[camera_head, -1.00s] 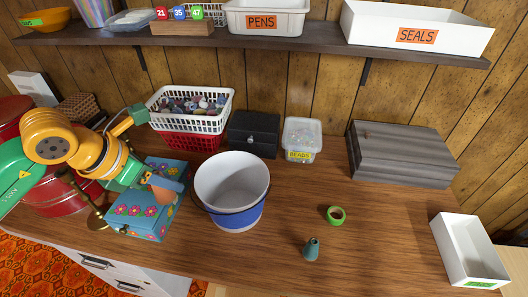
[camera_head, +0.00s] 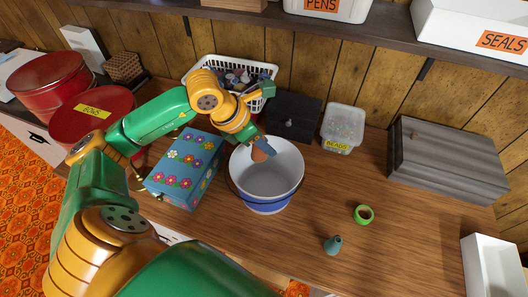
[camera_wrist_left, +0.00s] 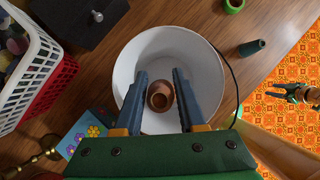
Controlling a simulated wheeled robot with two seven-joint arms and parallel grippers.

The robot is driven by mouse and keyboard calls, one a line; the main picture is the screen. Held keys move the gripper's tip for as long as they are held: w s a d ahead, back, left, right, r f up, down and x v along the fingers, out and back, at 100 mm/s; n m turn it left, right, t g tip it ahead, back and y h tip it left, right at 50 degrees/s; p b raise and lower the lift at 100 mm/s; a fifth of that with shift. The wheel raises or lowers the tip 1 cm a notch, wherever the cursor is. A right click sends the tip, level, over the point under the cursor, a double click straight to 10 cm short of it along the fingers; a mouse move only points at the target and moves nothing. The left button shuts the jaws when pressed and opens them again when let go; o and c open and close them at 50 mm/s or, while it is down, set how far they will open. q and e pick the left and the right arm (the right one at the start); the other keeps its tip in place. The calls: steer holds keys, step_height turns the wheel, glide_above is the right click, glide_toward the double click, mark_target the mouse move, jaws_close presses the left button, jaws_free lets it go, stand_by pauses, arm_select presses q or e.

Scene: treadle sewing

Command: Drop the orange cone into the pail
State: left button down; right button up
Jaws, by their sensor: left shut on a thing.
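The pail (camera_head: 265,192), white inside with a blue band outside, stands upright on the wooden table; its white inner wall fills the middle of the left wrist view (camera_wrist_left: 203,60). My left gripper (camera_head: 259,149) is above the pail's far part, shut on the orange cone (camera_head: 264,151). In the left wrist view the cone (camera_wrist_left: 160,97) sits between the two fingers, over the pail's opening. My right gripper seems to show at the right edge of the left wrist view (camera_wrist_left: 294,93), away from the pail; its jaw state is unclear.
A flowered blue box (camera_head: 186,170) stands left of the pail. A white basket (camera_head: 207,67), a dark box (camera_head: 292,117) and a bead tub (camera_head: 342,128) stand behind.

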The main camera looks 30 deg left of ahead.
arm_select(q)
steer(key=shift+c, duration=2.1)
jaws_free()
steer(key=shift+s+r, duration=0.1)
steer(key=shift+r, duration=0.05)
steer(key=b+v, duration=0.1)
steer(key=v, duration=0.6)
